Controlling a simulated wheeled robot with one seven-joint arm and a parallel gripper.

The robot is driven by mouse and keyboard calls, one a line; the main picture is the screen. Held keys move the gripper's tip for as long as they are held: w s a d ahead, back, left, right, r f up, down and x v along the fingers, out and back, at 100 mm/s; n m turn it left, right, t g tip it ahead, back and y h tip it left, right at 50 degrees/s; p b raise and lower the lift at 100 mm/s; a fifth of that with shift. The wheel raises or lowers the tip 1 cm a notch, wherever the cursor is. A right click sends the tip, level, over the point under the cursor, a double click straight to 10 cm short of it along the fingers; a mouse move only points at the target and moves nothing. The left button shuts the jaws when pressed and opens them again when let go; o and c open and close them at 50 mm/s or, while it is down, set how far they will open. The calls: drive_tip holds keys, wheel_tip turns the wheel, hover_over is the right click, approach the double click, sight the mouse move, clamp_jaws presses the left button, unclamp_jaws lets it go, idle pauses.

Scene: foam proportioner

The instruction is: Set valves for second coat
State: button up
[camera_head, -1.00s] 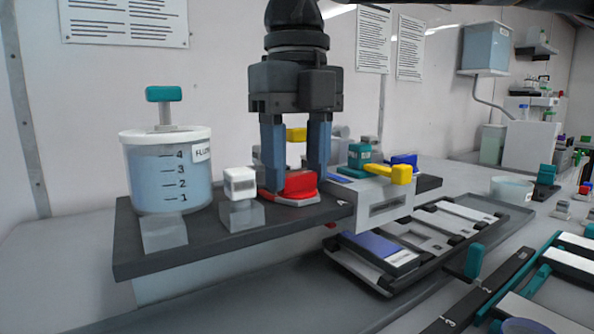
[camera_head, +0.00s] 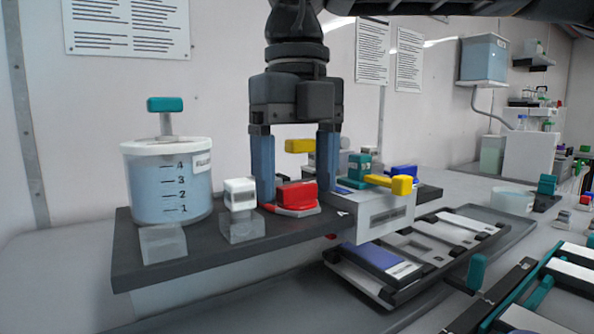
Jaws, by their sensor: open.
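My gripper (camera_head: 297,200) points straight down over the dark proportioner board (camera_head: 190,258). Its fingers are spread on either side of the red valve handle (camera_head: 297,195), with nothing visibly clamped. The red handle sits on a red and pale base. A yellow handle (camera_head: 300,146) shows behind it, between the fingers. Another yellow handle (camera_head: 392,184) lies on the grey block to the right, near a teal knob (camera_head: 360,168) and a blue handle (camera_head: 402,172). A white cube-like knob (camera_head: 240,193) stands left of the gripper. Some valve parts behind the fingers are hidden.
A liquid tank (camera_head: 168,185) with a teal-handled top stands at the board's left end. A dark tray (camera_head: 375,275) with cards lies right of the board. More teal-edged trays fill the lower right. The wall is close behind.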

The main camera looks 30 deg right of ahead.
sight(297, 185)
wheel_tip(297, 185, up, 8)
drive_tip(key=p, duration=0.5)
drive_tip(key=shift+f, duration=0.1)
idle(0.4)
